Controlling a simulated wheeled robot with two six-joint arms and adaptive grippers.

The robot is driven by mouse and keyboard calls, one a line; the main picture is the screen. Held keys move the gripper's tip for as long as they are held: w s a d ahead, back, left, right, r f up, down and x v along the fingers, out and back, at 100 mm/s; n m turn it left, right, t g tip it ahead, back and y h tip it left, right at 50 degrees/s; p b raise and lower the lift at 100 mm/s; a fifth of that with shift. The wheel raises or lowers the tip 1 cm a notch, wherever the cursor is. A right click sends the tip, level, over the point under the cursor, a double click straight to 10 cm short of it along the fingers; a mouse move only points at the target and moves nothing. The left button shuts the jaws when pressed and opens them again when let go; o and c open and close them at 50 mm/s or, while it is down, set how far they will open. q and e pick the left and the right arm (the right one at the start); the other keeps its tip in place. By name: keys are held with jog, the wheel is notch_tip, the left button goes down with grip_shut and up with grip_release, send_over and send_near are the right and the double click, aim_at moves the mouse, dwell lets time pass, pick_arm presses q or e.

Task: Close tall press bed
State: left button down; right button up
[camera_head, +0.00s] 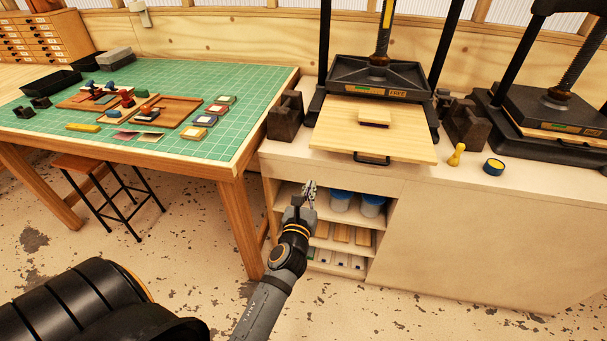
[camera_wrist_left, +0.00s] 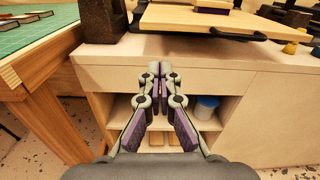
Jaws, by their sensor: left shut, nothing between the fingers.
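The tall press (camera_head: 378,75) stands on the bench with its black plate raised on a screw. In the left wrist view the bed (camera_wrist_left: 180,20) and handle (camera_wrist_left: 240,35) show at the top. My left gripper (camera_head: 309,186) is shut and empty, in front of the bench and below the bed, apart from the handle; its fingertips meet in the left wrist view (camera_wrist_left: 160,72). My right gripper is not in view.
A second, lower press (camera_head: 545,115) stands at the right. A yellow-handled tool (camera_head: 456,154) and a round tin (camera_head: 494,167) lie on the bench (camera_head: 420,186). Dark blocks (camera_head: 285,116) flank the tall press. A green-topped table (camera_head: 150,80) is at the left, with a stool (camera_head: 105,185) under it.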

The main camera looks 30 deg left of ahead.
pick_arm(q)
jog(key=w+r, duration=0.1)
jog(key=w, duration=0.1)
jog(key=b, duration=0.2)
send_near(320, 148)
jog(key=shift+m, duration=0.3)
jog(key=b+x, duration=0.2)
jog(key=x, duration=0.4)
jog(key=shift+w+f, duration=0.1)
jog(key=shift+f, duration=0.1)
jog(key=shift+w+a+r, duration=0.1)
jog(key=shift+w, duration=0.25)
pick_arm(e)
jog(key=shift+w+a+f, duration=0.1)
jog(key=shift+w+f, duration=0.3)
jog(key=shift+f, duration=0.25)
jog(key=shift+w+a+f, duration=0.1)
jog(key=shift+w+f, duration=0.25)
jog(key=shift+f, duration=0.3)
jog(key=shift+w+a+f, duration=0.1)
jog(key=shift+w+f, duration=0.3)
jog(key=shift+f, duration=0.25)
